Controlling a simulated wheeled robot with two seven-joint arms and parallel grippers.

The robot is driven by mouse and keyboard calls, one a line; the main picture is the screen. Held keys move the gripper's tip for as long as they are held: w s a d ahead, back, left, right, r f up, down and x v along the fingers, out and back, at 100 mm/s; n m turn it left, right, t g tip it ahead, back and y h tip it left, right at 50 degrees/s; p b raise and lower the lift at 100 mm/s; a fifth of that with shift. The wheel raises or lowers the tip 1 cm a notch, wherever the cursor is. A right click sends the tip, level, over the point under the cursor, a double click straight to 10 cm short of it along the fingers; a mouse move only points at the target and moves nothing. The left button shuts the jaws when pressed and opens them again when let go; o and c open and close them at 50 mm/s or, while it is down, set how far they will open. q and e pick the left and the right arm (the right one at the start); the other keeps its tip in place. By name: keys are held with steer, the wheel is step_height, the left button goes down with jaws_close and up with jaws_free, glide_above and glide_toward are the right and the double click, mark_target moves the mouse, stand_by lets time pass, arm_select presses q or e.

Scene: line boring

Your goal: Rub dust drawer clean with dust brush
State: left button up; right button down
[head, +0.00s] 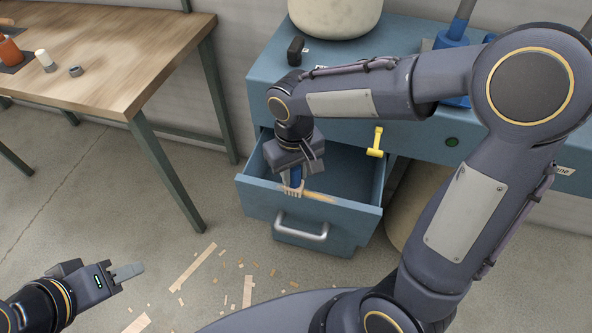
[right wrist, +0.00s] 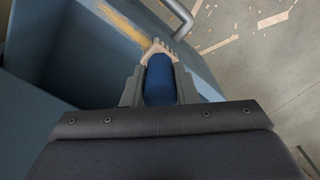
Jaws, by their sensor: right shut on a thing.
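The blue dust drawer (head: 262,203) is pulled open from the blue cabinet, with a metal handle (head: 301,227) on its front. A yellow-brown dust patch (head: 320,197) shows along the inside near the front wall; it also shows in the right wrist view (right wrist: 122,22). My right gripper (head: 293,176) is inside the drawer opening, shut on the blue handle of the dust brush (right wrist: 160,82). The brush's pale bristles (right wrist: 160,48) are at the dust near the front wall; contact is hard to tell. My left gripper (head: 128,272) is at lower left, away from the drawer; its jaw gap is unclear.
A wooden workbench (head: 120,50) with small items stands at upper left. Wood scraps (head: 194,267) lie on the floor before the drawer. A yellow lever (head: 376,142) hangs at the cabinet front, right of my right gripper. A pale rounded vessel (head: 335,15) is on top.

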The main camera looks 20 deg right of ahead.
steer(key=shift+w+a+p, duration=0.15)
steer(key=shift+w+a, duration=0.5)
steer(key=shift+a, duration=0.35)
steer(key=shift+w+a+p, duration=0.15)
steer(key=shift+w+a, duration=0.5)
steer(key=shift+a, duration=0.3)
steer(key=shift+s+d, duration=0.7)
steer(key=shift+d, duration=0.35)
steer(key=shift+s+d, duration=0.7)
steer(key=shift+d, duration=0.35)
steer(key=shift+a, duration=0.1)
steer(key=shift+w+a, duration=0.7)
steer(key=shift+a, duration=0.3)
steer(key=shift+w+a, duration=0.7)
steer(key=shift+a, duration=0.3)
